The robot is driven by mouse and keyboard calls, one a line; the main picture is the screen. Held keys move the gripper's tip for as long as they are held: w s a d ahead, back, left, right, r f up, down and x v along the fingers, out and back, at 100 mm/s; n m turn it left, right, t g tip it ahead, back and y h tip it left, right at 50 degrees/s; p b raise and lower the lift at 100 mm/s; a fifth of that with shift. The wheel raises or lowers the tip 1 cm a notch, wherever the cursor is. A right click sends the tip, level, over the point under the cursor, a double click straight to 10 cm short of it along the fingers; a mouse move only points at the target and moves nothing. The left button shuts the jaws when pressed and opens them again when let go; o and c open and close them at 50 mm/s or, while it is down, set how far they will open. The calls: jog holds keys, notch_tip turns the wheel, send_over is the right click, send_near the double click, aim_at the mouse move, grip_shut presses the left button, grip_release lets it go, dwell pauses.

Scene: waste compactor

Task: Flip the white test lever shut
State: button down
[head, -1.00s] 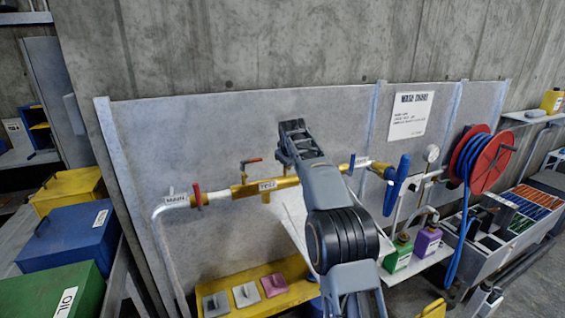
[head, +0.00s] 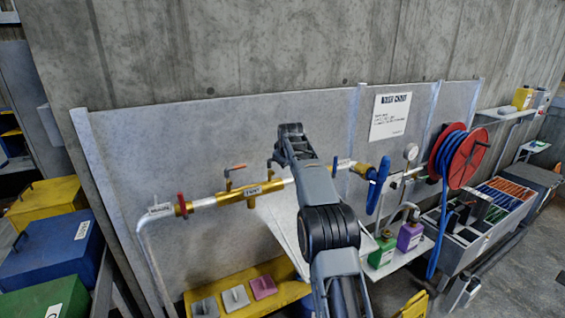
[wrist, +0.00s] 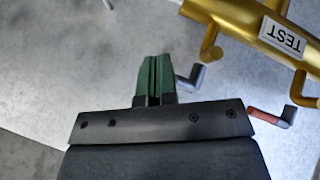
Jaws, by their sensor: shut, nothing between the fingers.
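The brass TEST valve body (head: 245,195) sits on the pipe along the grey panel; it also shows at the upper right of the wrist view (wrist: 268,32). The white test lever (wrist: 191,78), a pale grey-white bent handle, is by a brass stub in the wrist view. In the head view my arm largely hides it. My gripper (wrist: 154,78) has green fingers, pressed together and empty. The fingertips are just left of the white lever in the wrist view; I cannot tell whether they touch it.
An orange-red lever (wrist: 268,117) is on the neighbouring stub, left of my arm in the head view (head: 237,167). A red handle (head: 183,204) and a large blue handle (head: 378,183) are farther along the pipe. A hose reel (head: 462,160) is at right.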

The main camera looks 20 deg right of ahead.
jog(key=shift+w+d+n+y, duration=0.5)
jog(key=shift+w+n, duration=0.1)
jog(key=shift+w, duration=0.1)
jog(key=shift+a+f, duration=0.1)
jog(key=shift+f, duration=0.1)
dwell(0.4)
jog(key=s+d+r+b, duration=0.2)
jog(key=s+d+r, duration=0.3)
jog(key=s+r, duration=0.2)
jog(key=shift+s+d+r+b, duration=0.3)
jog(key=shift+s+b, duration=0.05)
jog(key=shift+s, duration=0.3)
dwell(0.4)
